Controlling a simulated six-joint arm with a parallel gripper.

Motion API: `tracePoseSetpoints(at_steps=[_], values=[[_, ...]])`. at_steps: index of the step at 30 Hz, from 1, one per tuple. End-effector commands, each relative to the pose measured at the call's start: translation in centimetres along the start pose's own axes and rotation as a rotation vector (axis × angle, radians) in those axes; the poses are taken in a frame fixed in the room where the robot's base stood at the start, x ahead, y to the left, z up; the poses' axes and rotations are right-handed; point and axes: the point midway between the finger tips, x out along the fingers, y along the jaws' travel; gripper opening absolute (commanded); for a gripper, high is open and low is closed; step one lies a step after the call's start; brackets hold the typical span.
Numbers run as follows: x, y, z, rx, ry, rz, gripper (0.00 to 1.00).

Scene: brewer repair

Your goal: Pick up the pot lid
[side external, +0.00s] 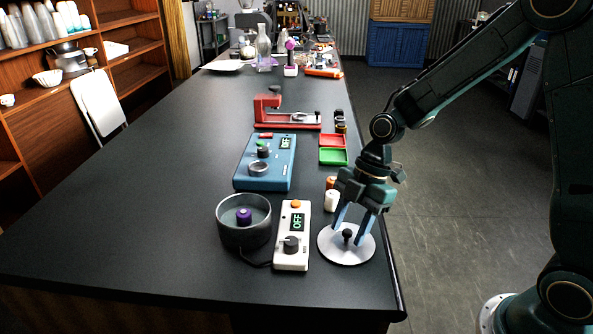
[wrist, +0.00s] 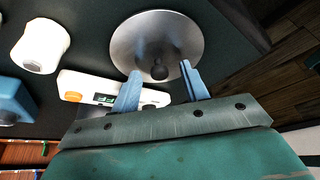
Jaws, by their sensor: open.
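The pot lid is a pale grey disc (side external: 346,245) with a dark knob at its centre. It lies flat on the black table near the front right edge. My gripper (side external: 354,232) is above the lid with its blue fingers open, pointing down at either side of the knob. In the wrist view the lid (wrist: 185,38) shows beyond my fingers, with the knob (wrist: 158,71) in line with the gap between them (wrist: 160,73). Nothing is held. I cannot tell whether the fingertips touch the lid. A dark grey pot (side external: 229,228) with a purple object (side external: 243,216) inside stands to the left.
A white controller with an "OFF" display (side external: 292,262) lies between pot and lid. A white cylinder (side external: 332,201) stands just behind the lid. A blue device (side external: 273,176), red and green trays (side external: 333,157) and a red stand (side external: 268,112) are farther back. The table's left side is clear.

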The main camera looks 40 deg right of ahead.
Motion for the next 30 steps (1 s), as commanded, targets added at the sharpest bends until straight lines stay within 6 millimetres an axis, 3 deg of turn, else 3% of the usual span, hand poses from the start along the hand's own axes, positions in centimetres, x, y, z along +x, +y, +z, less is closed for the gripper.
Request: tracePoseSetpoints(at_steps=[15, 22, 30], values=[[0.13, 0.01, 0.01, 0.000, 0.000, 0.001, 0.45], [0.13, 0.01, 0.01, 0.000, 0.000, 0.001, 0.02], [0.11, 0.02, 0.00, 0.000, 0.000, 0.001, 0.00]])
